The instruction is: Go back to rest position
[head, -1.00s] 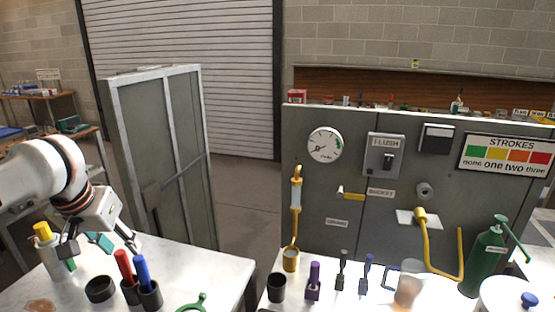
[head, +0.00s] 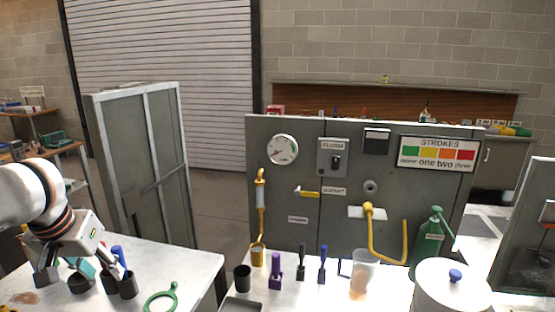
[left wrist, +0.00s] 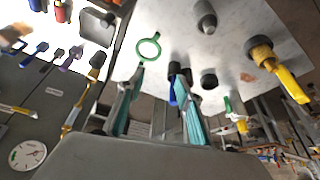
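My left gripper (head: 72,268) is above the left white table in the head view, with its arm coming in from the left. In the left wrist view its two teal-padded fingers (left wrist: 157,75) stand apart, with nothing clearly held between them. Black cups (head: 128,287) stand just right of and below it, one with a blue-topped tool (head: 118,256). A green ring-shaped tool (head: 160,300) lies further right on the table; it also shows beyond the fingers in the left wrist view (left wrist: 149,48). My right gripper is out of view.
A grey panel (head: 340,215) with a gauge (head: 282,149), switch and yellow pipes stands behind the second white table. That table holds a purple tool (head: 275,272), a clear cup (head: 363,272), a green bottle and a white pot (head: 452,290). A grey cabinet (head: 140,170) stands behind the left table.

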